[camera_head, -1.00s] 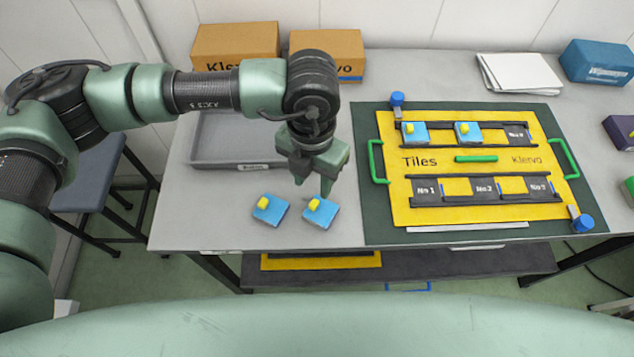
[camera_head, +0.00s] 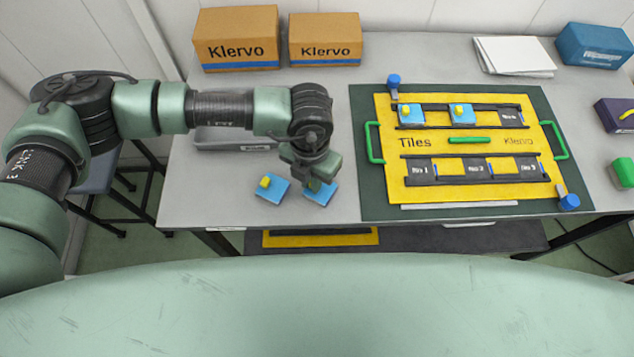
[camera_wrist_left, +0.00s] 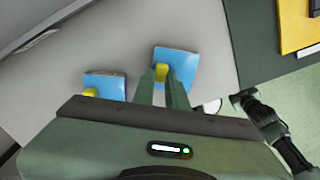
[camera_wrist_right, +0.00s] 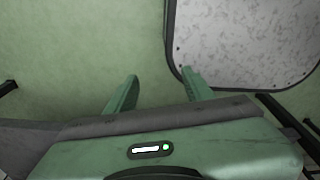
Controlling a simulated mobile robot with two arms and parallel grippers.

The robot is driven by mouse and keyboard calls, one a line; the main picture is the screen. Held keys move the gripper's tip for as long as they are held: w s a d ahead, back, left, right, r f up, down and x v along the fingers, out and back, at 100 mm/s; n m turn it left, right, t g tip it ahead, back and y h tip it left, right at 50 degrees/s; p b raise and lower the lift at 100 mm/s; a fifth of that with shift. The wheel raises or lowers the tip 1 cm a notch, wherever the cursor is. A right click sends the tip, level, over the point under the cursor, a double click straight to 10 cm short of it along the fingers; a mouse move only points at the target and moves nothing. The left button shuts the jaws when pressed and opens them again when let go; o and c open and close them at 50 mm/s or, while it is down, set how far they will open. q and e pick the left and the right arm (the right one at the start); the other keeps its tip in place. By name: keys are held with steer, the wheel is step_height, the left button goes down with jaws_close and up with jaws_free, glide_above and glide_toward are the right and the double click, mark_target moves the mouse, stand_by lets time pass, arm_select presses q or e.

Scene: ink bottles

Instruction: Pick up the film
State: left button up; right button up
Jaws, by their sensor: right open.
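No film can be made out. Two blue tiles with yellow knobs sit on the grey table, left of the yellow board: the left tile (camera_head: 272,190) and the right tile (camera_head: 319,192). In the left wrist view, the left tile (camera_wrist_left: 105,83) and right tile (camera_wrist_left: 178,64) both show. My left gripper (camera_head: 313,186) points down over the right tile, with its fingers on either side of the yellow knob (camera_wrist_left: 161,72). Whether they press on it is unclear. My right gripper (camera_wrist_right: 160,76) is open and empty above the green floor, outside the head view.
The yellow Tiles board (camera_head: 393,190) on a dark green mat (camera_head: 373,205) holds two blue tiles in its back row. A grey tray (camera_head: 235,145) lies behind my left arm. Klervo boxes (camera_head: 236,30), white papers (camera_head: 513,55) and a blue box (camera_head: 594,46) stand along the back.

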arm_select(q)
jaws_close()
arm_select(e)
steer(key=shift+s, duration=0.55)
arm_select(q)
steer(key=shift+r, duration=0.1)
